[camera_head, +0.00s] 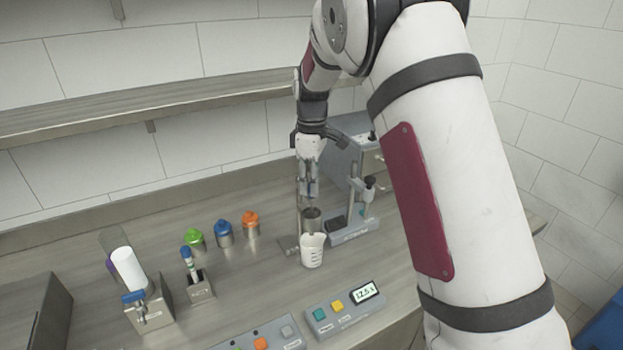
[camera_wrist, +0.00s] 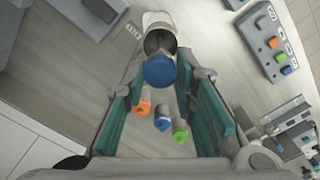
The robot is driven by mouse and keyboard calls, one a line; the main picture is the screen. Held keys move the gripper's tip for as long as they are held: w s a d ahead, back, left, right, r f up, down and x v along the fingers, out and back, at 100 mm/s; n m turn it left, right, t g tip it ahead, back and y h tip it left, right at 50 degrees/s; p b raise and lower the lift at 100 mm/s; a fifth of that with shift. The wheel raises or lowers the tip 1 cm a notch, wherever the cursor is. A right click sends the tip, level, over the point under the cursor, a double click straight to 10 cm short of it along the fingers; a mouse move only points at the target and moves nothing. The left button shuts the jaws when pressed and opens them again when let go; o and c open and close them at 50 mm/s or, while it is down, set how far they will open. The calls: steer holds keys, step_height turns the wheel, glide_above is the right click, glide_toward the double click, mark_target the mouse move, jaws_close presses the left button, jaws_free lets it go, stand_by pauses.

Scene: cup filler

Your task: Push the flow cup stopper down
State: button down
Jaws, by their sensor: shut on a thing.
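My gripper (camera_head: 309,192) points down over the metal flow cup (camera_head: 311,219) on its stand at the back of the bench. In the wrist view, the gripper's teal-padded fingers (camera_wrist: 160,80) are shut on a round blue knob (camera_wrist: 160,71), which I take to be the flow cup stopper. The metal cup shows right beyond the knob (camera_wrist: 160,42). The knob hides part of the cup, and I cannot tell how deep the stopper sits. A white beaker (camera_head: 313,254) stands below the flow cup; part of it shows in the wrist view (camera_wrist: 157,18).
Green (camera_head: 194,238), blue (camera_head: 224,232) and orange (camera_head: 251,223) topped metal jars stand left of the flow cup. A grey instrument (camera_head: 353,232) stands close on its right. Button boxes (camera_head: 343,308) lie in front. A shelf (camera_head: 150,100) runs along the wall.

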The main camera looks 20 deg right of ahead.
steer(key=c, duration=1.3)
jaws_free()
steer(key=shift+f, duration=0.25)
steer(key=shift+r, duration=0.1)
step_height(320, 180, up, 12)
steer(key=shift+s, duration=0.1)
steer(key=s+r+m+t, duration=0.3)
steer(key=s+r+m, duration=0.35)
steer(key=s, duration=0.95)
steer(key=s+f+m+t, duration=0.2)
steer(key=s+m, duration=0.2)
steer(key=s, duration=1.4)
steer(key=shift+f+m+t, duration=0.3)
steer(key=shift+f+m, duration=0.05)
steer(key=shift+f, duration=0.05)
